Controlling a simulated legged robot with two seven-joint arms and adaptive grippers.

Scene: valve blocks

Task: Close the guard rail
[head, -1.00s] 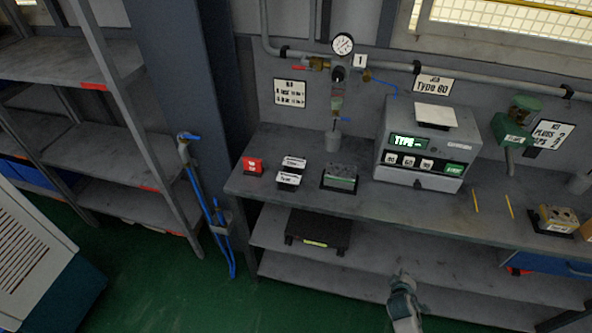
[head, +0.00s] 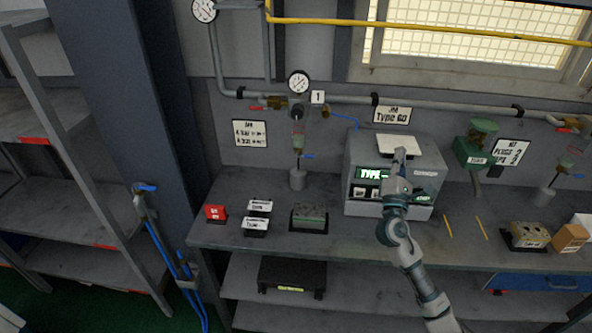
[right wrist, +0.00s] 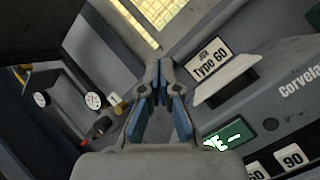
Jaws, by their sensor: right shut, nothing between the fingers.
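I cannot make out a guard rail for certain in either view. My right gripper (head: 400,156) is raised in front of the grey test machine (head: 355,205), its tips overlapping the white plate (head: 420,146) on the machine's top. I cannot tell whether it touches the plate. In the right wrist view its fingers (right wrist: 160,72) meet at the tips with nothing between them. The machine's green display and number buttons show at the lower right there. My right forearm hides part of the machine's front in the head view. My left gripper is out of view.
The workbench (head: 270,238) carries a red block (head: 215,213), labelled plates, a green-grey valve block (head: 309,215) and another block (head: 528,235) at the right. A yellow pipe (head: 430,27) crosses the window. Shelving (head: 65,225) and a pillar stand at the left.

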